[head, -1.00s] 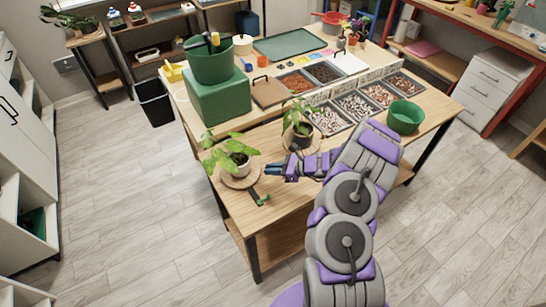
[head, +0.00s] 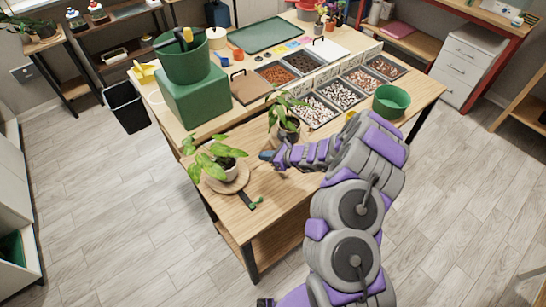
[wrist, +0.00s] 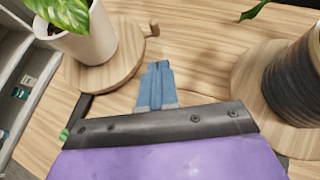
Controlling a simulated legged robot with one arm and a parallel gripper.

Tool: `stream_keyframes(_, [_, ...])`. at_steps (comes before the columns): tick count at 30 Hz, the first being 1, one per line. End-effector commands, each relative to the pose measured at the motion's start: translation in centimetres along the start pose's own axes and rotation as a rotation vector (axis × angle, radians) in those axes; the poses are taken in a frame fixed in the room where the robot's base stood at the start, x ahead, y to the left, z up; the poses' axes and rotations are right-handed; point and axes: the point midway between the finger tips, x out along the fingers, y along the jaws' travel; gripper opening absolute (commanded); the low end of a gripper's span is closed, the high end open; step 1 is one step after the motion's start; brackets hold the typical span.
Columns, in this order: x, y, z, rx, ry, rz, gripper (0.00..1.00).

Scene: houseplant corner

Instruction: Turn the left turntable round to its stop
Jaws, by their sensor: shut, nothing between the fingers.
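The left turntable (head: 232,188) is a round wooden disc near the bench's front left corner. It bears a white pot (head: 226,170) with a leafy plant. In the wrist view the disc (wrist: 112,76) is at upper left, with a small wooden peg (wrist: 152,31) at its edge. My gripper (head: 266,156) is to the right of the disc. In the wrist view my blue fingers (wrist: 157,66) are together, empty, pointing towards the peg with a gap between. The disc's far side is hidden by the pot and leaves.
A second wooden disc (wrist: 245,85) with a dark ribbed pot (wrist: 295,80) stands close on the right. A dark bar with a green end (head: 250,201) lies by the left disc's front. A green block (head: 195,100) with a bucket stands behind. Bare wood lies between the discs.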

Motion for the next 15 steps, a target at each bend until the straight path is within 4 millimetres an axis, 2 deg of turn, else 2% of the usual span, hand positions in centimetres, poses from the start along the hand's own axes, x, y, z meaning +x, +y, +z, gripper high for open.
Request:
stream_keyframes(1, [1.3, 0.2, -0.3, -0.002, 0.003, 0.005, 0.00])
stream_keyframes(6, [4.6, 0.3, -0.2, -0.002, 0.001, 0.005, 0.00])
stream_keyframes(15, [7.6, 0.1, 1.6, 0.000, -0.003, 0.002, 0.00])
